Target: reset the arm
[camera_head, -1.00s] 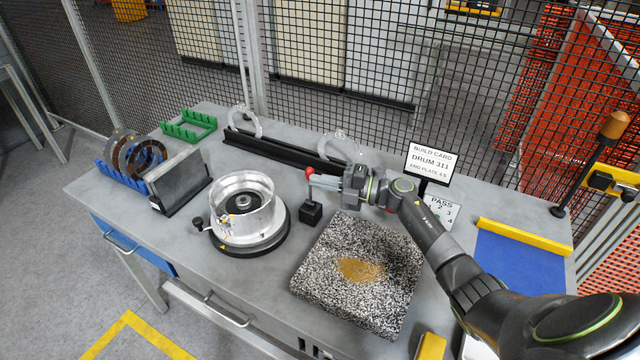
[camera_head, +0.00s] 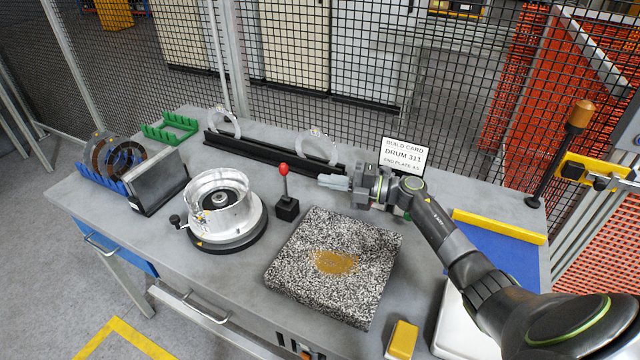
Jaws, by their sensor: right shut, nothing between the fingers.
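My right gripper (camera_head: 334,182) is shut and empty. It is held above the table, pointing left, behind the speckled pad and to the right of the red-knobbed lever (camera_head: 284,186). The gripper and the lever appear apart. My right arm comes in from the lower right and passes in front of the build card's lower part. My left gripper is not in view.
A silver drum (camera_head: 219,201) sits on a black turntable. A speckled pad (camera_head: 308,257) with a brown stain lies in front. Green (camera_head: 168,129) and blue racks, a black rail (camera_head: 262,153), a build card (camera_head: 402,155) and a blue mat (camera_head: 497,253) surround them.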

